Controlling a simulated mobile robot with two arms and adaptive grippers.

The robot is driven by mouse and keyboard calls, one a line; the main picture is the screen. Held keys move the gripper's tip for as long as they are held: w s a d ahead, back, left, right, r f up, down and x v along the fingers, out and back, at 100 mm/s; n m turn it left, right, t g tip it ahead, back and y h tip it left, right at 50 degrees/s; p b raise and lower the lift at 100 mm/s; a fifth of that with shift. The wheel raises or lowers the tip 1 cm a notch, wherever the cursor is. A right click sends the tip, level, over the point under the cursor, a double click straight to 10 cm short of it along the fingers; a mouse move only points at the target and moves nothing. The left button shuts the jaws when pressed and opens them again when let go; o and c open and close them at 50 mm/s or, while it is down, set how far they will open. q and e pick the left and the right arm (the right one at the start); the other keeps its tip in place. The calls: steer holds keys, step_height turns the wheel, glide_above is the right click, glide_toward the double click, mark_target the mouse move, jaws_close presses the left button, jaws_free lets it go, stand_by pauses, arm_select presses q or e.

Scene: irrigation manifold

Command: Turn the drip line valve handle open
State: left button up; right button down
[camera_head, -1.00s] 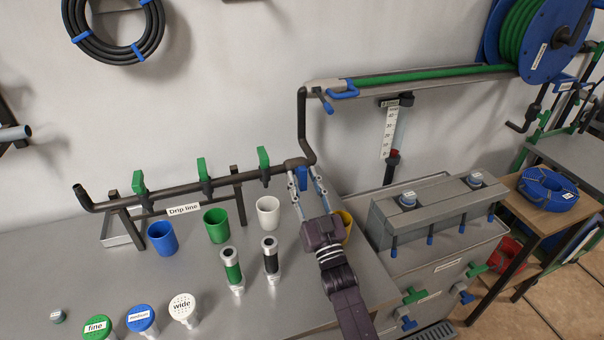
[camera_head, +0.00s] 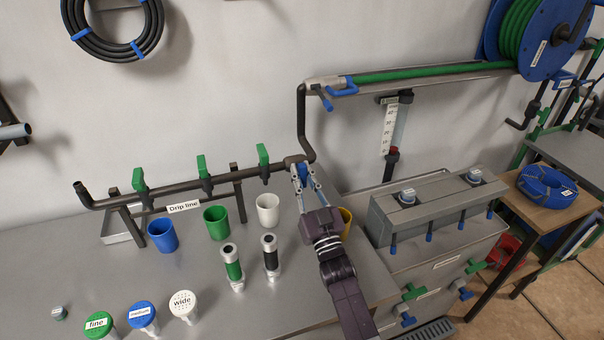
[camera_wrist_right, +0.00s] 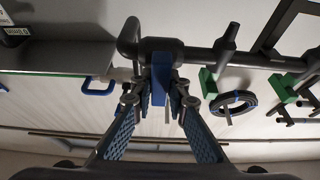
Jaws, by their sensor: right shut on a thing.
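The drip line (camera_head: 185,186) is a dark horizontal pipe with a "Drip line" label, running along the wall behind the bench. A blue valve handle (camera_head: 303,171) hangs down at its right end, near the vertical riser. My right gripper (camera_head: 300,178) has its two fingers closed on this handle from the front. In the right wrist view the blue handle (camera_wrist_right: 161,76) sits between the fingertips (camera_wrist_right: 160,98), below the dark valve body (camera_wrist_right: 162,50). The fingers partly hide the handle in the head view. My left gripper is not in view.
Several green handles (camera_head: 263,155) stand upright along the pipe. Blue, green and white cups (camera_head: 267,209) stand below it, and a yellow cup (camera_head: 346,222) is close beside my right gripper. A grey manifold box (camera_head: 430,215) stands to the right.

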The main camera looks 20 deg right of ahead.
steer(key=shift+n+y, duration=0.4)
steer(key=shift+n, duration=0.1)
steer(key=n+y, duration=0.1)
steer(key=n, duration=0.2)
steer(key=n+y, duration=0.1)
steer(key=n, duration=0.1)
steer(key=shift+a+n+g+y, duration=0.1)
steer(key=shift+n+g+y, duration=0.2)
steer(key=shift+n+g, duration=0.1)
steer(key=n+g+y, duration=0.1)
steer(key=n, duration=0.2)
steer(key=n+y+p, duration=0.1)
steer(key=n, duration=0.2)
steer(key=shift+a+g+y, duration=0.1)
steer(key=shift+g+y, duration=0.2)
steer(key=shift+g, duration=0.1)
steer(key=n+g+p, duration=0.1)
steer(key=n, duration=0.2)
steer(key=n+g+y+p, duration=0.1)
steer(key=n+p, duration=0.1)
steer(key=n, duration=0.1)
steer(key=shift+a+f, duration=0.1)
steer(key=shift+f, duration=0.05)
steer(key=shift+f+n+g+p, duration=0.15)
steer(key=shift+n+g+p, duration=0.25)
steer(key=shift+n+p, duration=0.45)
steer(key=shift+f+n+g+p, duration=0.15)
steer(key=shift+n+g+p, duration=0.35)
steer(key=shift+n, duration=0.65)
steer(key=shift+s, duration=0.1)
